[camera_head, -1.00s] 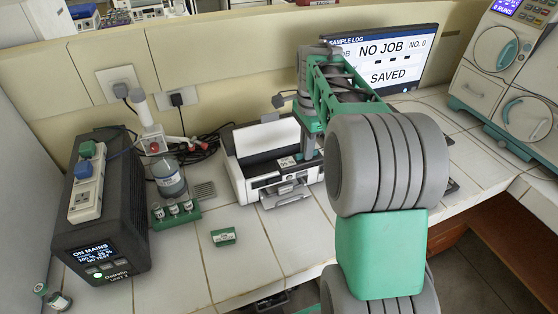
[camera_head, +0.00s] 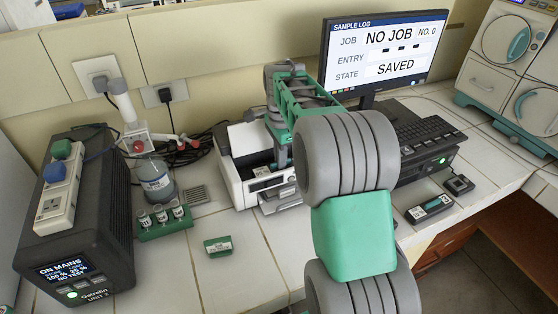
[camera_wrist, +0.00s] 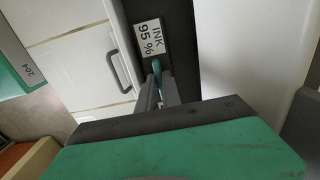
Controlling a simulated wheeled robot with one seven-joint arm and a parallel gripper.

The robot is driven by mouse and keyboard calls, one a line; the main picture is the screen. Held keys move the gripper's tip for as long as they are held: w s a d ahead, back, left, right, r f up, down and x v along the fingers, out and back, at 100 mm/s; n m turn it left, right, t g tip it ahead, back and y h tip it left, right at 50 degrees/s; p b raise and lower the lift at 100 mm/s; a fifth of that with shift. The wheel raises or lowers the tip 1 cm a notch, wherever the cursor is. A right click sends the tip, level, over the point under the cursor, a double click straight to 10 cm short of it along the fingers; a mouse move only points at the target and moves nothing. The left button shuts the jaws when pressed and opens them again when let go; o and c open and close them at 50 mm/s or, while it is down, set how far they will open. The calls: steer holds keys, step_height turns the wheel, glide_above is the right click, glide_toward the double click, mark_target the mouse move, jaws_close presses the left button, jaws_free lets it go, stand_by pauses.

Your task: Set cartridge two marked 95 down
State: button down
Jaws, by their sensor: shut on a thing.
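In the wrist view a dark block with a white label reading "INK 95 %" (camera_wrist: 150,38), the cartridge, is at the fingertips. My gripper (camera_wrist: 160,88) is shut on its narrow teal part. In the head view my gripper (camera_head: 281,162) points down over the white and black printer (camera_head: 238,188). A small pale label shows just left of the fingers there; its text is too small to read. The arm hides part of the printer's right side. I cannot tell whether the cartridge touches the printer.
A green-and-white block (camera_head: 218,246) lies on the tiled counter in front of the printer. A green vial rack (camera_head: 165,226) and the black power unit (camera_head: 75,235) stand left. The monitor (camera_head: 385,48) and keyboard (camera_head: 425,135) are right. Tiles in front of the printer are mostly clear.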

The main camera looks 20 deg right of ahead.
steer(key=shift+f, duration=0.2)
steer(key=c, duration=1.5)
jaws_free()
step_height(320, 180, up, 12)
steer(key=s+a+f+n+t, duration=0.1)
steer(key=s+a+f+n, duration=0.2)
steer(key=s+n, duration=0.3)
steer(key=s+a+f+n+t, duration=0.1)
steer(key=s+a+f+n, duration=0.3)
steer(key=s+n, duration=0.2)
steer(key=s+a+f+n+t, duration=0.1)
steer(key=s+a+f+n, duration=0.3)
steer(key=s+n, duration=0.2)
steer(key=shift+s+a, duration=0.15)
steer(key=shift+s, duration=0.4)
steer(key=shift+s+a, duration=0.15)
steer(key=shift+s, duration=0.4)
